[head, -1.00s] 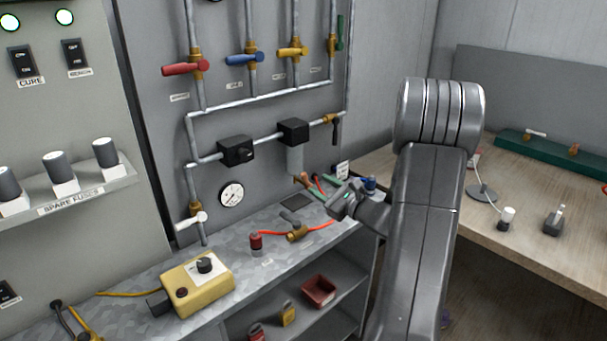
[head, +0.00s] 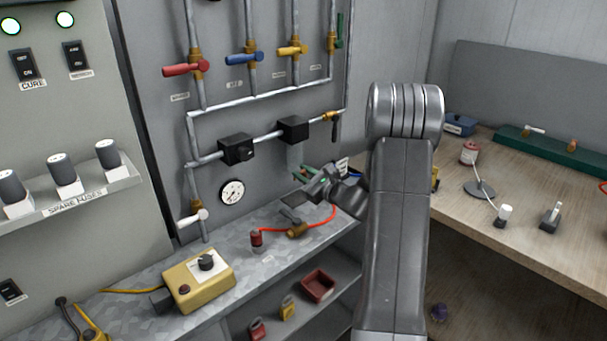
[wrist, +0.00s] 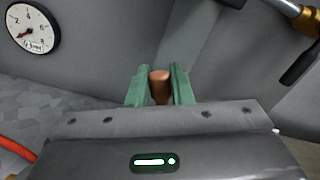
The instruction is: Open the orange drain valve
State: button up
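The orange drain valve shows in the wrist view as a copper-orange knob (wrist: 160,84) between the two green fingers of my gripper (wrist: 160,90). The knob fills the gap, and both fingers appear to touch its sides. The knob is hidden behind my gripper in the head view.
A pressure gauge (head: 231,192) is left of my gripper. A dark-handled brass valve (head: 334,124) is above right. Below, a red hose (head: 322,222) and brass fitting (head: 297,231) lie on the metal bench. A yellow control box (head: 199,280) stands further left.

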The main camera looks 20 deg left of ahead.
grip_shut()
jog(key=shift+w+d+r+m, duration=0.15)
jog(key=shift+w+m, duration=0.15)
jog(key=shift+m, duration=0.55)
jog(key=shift+w+d+m, duration=0.1)
jog(key=shift+w+m, duration=0.25)
jog(key=shift+m, duration=0.45)
jog(key=shift+w+d+r+m, duration=0.15)
jog(key=shift+w+m, duration=0.15)
jog(key=shift+m, duration=0.55)
jog(key=shift+f, duration=0.1)
jog(key=o, duration=0.7)
grip_release()
jog(key=shift+o, duration=0.2)
jog(key=b+v, duration=0.2)
jog(key=v, duration=1.2)
jog(key=shift+b, duration=0.35)
